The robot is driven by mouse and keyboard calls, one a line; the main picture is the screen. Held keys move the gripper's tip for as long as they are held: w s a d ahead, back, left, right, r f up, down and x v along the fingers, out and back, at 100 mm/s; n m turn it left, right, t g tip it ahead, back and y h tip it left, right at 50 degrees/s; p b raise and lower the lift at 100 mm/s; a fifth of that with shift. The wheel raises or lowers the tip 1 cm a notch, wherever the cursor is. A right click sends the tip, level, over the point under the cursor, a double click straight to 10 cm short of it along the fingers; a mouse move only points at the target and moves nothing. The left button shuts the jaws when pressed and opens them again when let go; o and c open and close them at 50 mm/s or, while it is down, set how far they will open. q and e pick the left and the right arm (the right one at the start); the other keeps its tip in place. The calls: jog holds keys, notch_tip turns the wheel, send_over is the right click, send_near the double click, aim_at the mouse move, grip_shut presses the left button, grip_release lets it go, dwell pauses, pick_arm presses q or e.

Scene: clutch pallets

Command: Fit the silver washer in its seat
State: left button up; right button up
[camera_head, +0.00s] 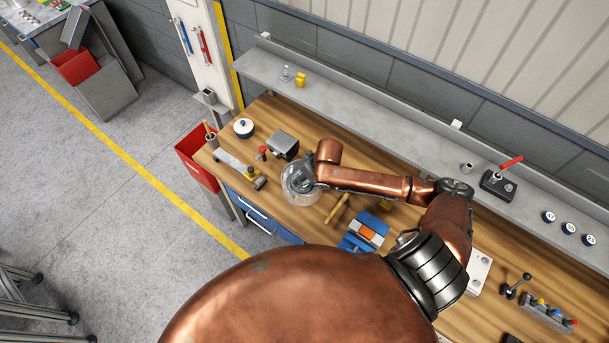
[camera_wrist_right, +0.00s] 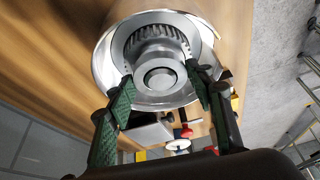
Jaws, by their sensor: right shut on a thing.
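My right gripper (camera_wrist_right: 160,80) is shut on the silver washer (camera_wrist_right: 160,77), with one dark green finger on each side of its round collar. Behind it in the right wrist view is a wide silver round housing (camera_wrist_right: 107,62) with a toothed ring inside. The washer's underside is hidden, so I cannot tell whether it touches the seat. In the head view the housing (camera_head: 301,198) stands on the bench below the end of my copper right arm, which hides most of the gripper. My left gripper is not in view.
On the wooden bench (camera_head: 262,125) are a white lidded pot (camera_head: 243,128), a grey block (camera_head: 282,144), a hammer (camera_head: 338,208) and a blue vise (camera_head: 357,243). A grey shelf (camera_head: 380,130) runs along the back. A red bin (camera_head: 197,160) stands at the left end.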

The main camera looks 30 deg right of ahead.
jog(key=o, duration=1.5)
jog(key=shift+c, duration=0.2)
jog(key=shift+o, duration=0.3)
jog(key=o, duration=0.3)
jog(key=shift+o, duration=0.2)
jog(key=shift+r+p, duration=3.5)
jog(key=shift+p, duration=0.55)
